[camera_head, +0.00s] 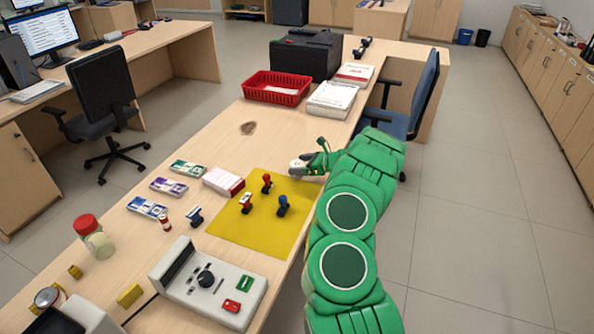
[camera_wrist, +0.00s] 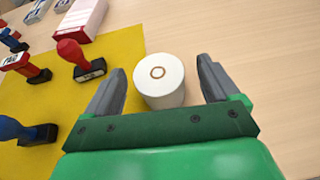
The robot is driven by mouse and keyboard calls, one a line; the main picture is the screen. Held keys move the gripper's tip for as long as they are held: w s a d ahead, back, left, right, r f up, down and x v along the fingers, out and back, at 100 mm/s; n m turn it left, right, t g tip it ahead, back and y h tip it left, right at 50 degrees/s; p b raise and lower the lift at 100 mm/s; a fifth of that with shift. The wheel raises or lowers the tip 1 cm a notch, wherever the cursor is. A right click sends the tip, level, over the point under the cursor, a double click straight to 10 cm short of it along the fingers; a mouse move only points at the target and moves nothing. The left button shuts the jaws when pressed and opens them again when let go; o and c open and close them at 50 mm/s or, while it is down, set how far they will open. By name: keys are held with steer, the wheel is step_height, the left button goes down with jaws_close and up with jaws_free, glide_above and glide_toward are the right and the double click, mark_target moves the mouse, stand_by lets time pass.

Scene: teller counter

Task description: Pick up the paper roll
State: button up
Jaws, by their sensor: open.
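The paper roll (camera_wrist: 160,88) is a white cylinder with a brown-ringed core, standing upright in the wrist view at the edge of the yellow mat. My gripper (camera_wrist: 162,85) is open, with one grey finger on each side of the roll and a gap visible on both sides. In the head view the white roll (camera_head: 297,167) shows at the mat's far right corner, partly hidden by my gripper (camera_head: 308,163). My green arm reaches in from the right.
The yellow mat (camera_head: 235,228) holds several stamps, including a red-handled stamp (camera_wrist: 80,58) left of my gripper. A white-and-red box (camera_head: 223,181) lies by the mat. A red basket (camera_head: 275,89) stands farther back. The counter right of the roll is bare in the wrist view.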

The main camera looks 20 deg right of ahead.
mark_target(293, 165)
steer(key=x, duration=0.3)
steer(key=shift+w+a+f, duration=0.15)
steer(key=shift+a+f, duration=0.1)
steer(key=c, duration=1.1)
steer(key=shift+r, duration=0.1)
